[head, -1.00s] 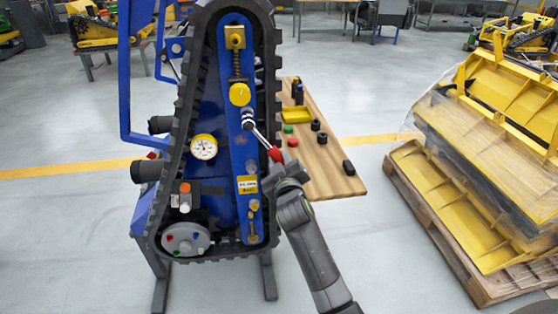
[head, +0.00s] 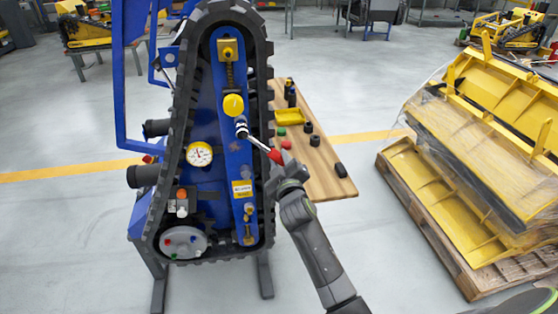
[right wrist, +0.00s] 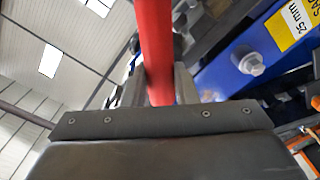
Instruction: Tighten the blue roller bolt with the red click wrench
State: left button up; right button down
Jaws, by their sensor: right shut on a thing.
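The red click wrench (head: 258,142) has a red handle and a bright metal shaft and head. Its head meets the blue side plate (head: 232,150) of the tracked carrier just below a yellow round knob; the bolt under the head is hidden. The handle slopes down to the right. My right gripper (head: 277,170) is shut on the red handle, which also shows between the fingers in the right wrist view (right wrist: 157,50). A bare bolt head (right wrist: 252,64) shows on the blue plate in that view, beside a yellow label. My left gripper is not in view.
A black rubber track (head: 264,90) rims the carrier. A pressure gauge (head: 199,154) sits on its left part. A wooden bench (head: 325,178) with a yellow tray and small parts stands behind the wrench. A pallet (head: 430,225) of yellow parts is at right, with clear floor between.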

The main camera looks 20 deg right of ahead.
jog(key=shift+s+d+r+n+p, duration=0.1)
jog(key=shift+d+r+n+p, duration=0.45)
jog(key=shift+p, duration=0.35)
jog(key=shift+r, duration=0.1)
jog(key=shift+s+d+r+n+p, duration=0.1)
jog(key=shift+d+r+n+p, duration=0.35)
jog(key=shift+r+n+p, duration=0.8)
jog(key=shift+s+d+r+n+p, duration=0.1)
jog(key=shift+d+r+n+p, duration=0.35)
jog(key=shift+p, duration=1.35)
jog(key=shift+d+r+n+p, duration=0.2)
jog(key=shift+r+n+p, duration=0.45)
jog(key=shift+p, duration=0.35)
jog(key=shift+d+r+n+p, duration=0.2)
jog(key=shift+r+n+p, duration=0.35)
jog(key=shift+p, duration=0.4)
notch_tip(320, 180, up, 3)
jog(key=n+p, duration=0.2)
jog(key=p, duration=0.1)
jog(key=shift+d+f+p, duration=0.1)
jog(key=shift+f+p, duration=0.1)
jog(key=shift+p, duration=0.1)
jog(key=shift+f, duration=0.1)
